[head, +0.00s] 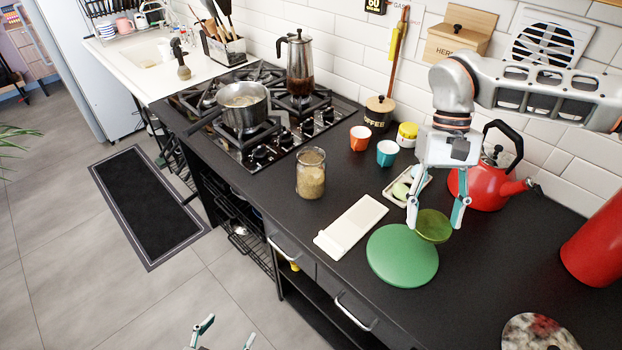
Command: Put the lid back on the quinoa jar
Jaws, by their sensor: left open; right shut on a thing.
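The quinoa jar (311,182) is clear glass with tan grain inside. It stands upright on the black counter, and no lid shows on its top. My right gripper (436,226) is shut on an olive-green round lid (433,228), with one finger on each side of it. The lid is over or near the back right edge of the green round board (398,262); I cannot tell whether it touches it. My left gripper (227,335) is open and empty at the bottom edge, over the floor in front of the counter, partly cut off.
A white board (350,226) lies between jar and green board. Orange (360,138) and teal (387,153) cups, a coffee canister (379,112) and a small tray (396,192) stand behind. A red kettle (480,187) is right. The hob (275,150) holds a pot (243,108) and moka pot (299,65).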

